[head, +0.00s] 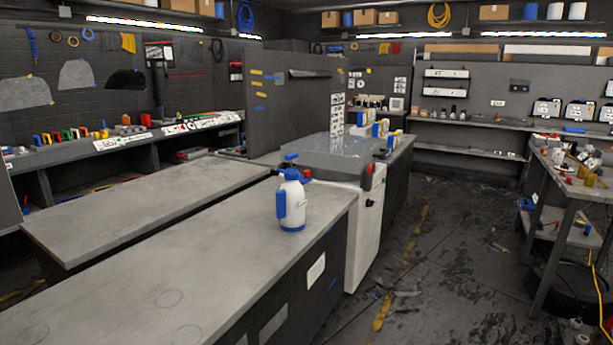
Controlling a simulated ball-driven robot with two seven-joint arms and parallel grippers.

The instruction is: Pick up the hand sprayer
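The hand sprayer (292,205) stands upright on the grey workbench (190,255), near the bench's far right end. It has a white body, a blue base, a blue panel on its left side and a blue pump knob on top. A small red part shows at its upper right. Nothing is touching it. Neither of my grippers shows in the head view.
A white cabinet with a grey top (335,150) stands just beyond the sprayer. A second grey bench (140,205) runs along the left. The near bench top is otherwise clear. A cluttered table (570,195) stands at the right, across an open, stained floor (430,270).

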